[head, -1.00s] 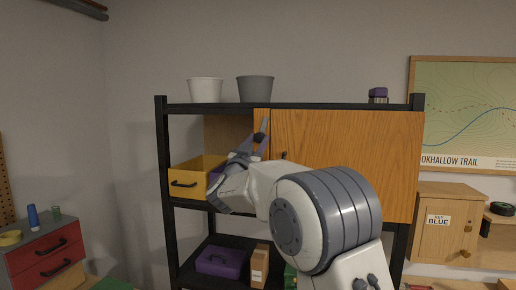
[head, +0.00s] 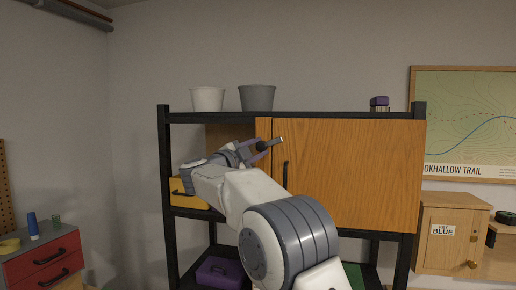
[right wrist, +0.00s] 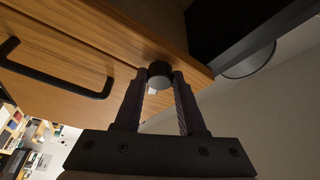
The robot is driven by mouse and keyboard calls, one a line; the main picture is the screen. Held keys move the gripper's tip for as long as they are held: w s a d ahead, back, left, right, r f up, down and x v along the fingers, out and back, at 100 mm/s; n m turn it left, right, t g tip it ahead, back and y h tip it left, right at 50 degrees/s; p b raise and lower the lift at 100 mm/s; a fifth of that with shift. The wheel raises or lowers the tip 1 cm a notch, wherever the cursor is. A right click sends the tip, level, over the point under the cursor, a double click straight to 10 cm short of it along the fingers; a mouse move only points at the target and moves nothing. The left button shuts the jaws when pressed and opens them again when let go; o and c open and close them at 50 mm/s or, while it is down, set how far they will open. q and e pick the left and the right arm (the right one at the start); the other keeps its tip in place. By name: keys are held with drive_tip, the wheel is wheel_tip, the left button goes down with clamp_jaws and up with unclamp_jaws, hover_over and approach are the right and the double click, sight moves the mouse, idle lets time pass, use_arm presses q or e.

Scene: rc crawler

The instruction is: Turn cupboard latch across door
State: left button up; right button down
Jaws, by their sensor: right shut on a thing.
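The cupboard door (head: 350,170) is wooden and looks closed, with a black vertical handle (head: 285,174) near its left edge. A narrow wooden strip (head: 263,127) stands left of the door. The latch (head: 277,141) is a small light bar on a dark knob; the bar points right and slightly up, over the door's left edge. My right gripper (head: 256,147) reaches in from the left, shut on the latch's dark knob. In the right wrist view the dark round knob (right wrist: 160,72) sits between both fingertips; most of the bar is hidden there. My left gripper is out of view.
Two pots (head: 257,98) and a purple-topped jar (head: 379,103) stand on the shelf top. A yellow drawer (head: 186,192) sits left, partly behind my arm. A purple box (head: 220,271) is on the lower shelf. A small wooden key cabinet (head: 447,238) is at right.

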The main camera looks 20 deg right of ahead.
drive_tip(key=shift+m+g+y+p, duration=0.55)
drive_tip(key=shift+m+g, duration=0.25)
drive_tip(key=shift+m, duration=1.3)
drive_tip(key=c, duration=0.5)
unclamp_jaws()
drive_tip(key=shift+r, duration=0.1)
drive_tip(key=shift+a, duration=0.1)
drive_tip(key=b+v, duration=0.4)
drive_tip(key=v, duration=0.6)
drive_tip(key=shift+a, duration=0.15)
